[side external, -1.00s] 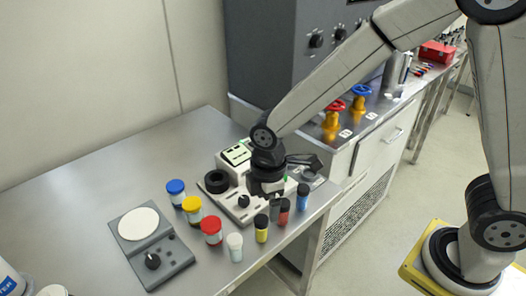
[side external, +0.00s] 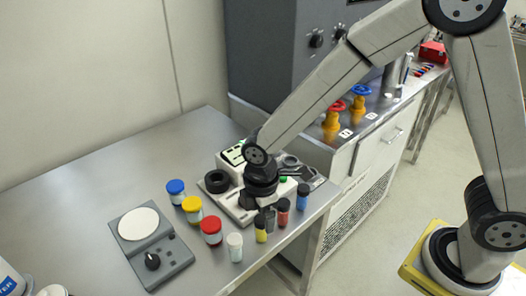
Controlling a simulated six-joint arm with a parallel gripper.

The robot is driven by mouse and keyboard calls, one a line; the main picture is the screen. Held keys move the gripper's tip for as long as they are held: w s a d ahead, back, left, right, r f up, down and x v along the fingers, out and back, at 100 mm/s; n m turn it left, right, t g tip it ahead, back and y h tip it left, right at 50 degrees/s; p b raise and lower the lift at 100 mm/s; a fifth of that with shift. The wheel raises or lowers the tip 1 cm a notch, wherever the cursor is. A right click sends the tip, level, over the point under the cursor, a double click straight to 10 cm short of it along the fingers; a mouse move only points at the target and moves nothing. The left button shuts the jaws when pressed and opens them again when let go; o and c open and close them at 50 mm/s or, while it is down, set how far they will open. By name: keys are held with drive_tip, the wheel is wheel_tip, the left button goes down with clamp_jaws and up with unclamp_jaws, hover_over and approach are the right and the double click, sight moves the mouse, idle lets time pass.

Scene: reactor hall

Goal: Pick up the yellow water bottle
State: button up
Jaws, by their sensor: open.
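A small yellow bottle with a black cap (side external: 261,233) stands upright near the front edge of the steel table. My gripper (side external: 258,206) is open, pointing down just behind and above this bottle. Its dark fingers show close to the black cap, and I cannot tell whether they touch it. A second yellow item, a jar with a yellow lid (side external: 192,207), stands farther left, away from the gripper. My gripper hides part of the white device behind it.
Close by stand a red bottle (side external: 283,214), a blue bottle (side external: 302,197), a white bottle (side external: 234,248), a red-lidded jar (side external: 211,230) and a blue-lidded jar (side external: 176,190). A white device (side external: 231,158) is behind. A grey stirrer plate (side external: 151,250) lies left.

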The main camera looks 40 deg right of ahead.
sight(261, 219)
drive_tip(key=shift+f, duration=2.5)
drive_tip(key=shift+c, duration=0.2)
clamp_jaws()
drive_tip(key=shift+r, duration=0.1)
drive_tip(key=shift+r, duration=0.7)
drive_tip(key=s+d+r, duration=0.2)
drive_tip(key=s+r, duration=0.3)
drive_tip(key=s, duration=0.1)
drive_tip(key=s+d+r, duration=0.2)
drive_tip(key=s+r, duration=0.4)
drive_tip(key=s, duration=0.1)
drive_tip(key=shift+s+d+r, duration=0.15)
drive_tip(key=shift+d+r, duration=0.05)
drive_tip(key=shift+d, duration=0.1)
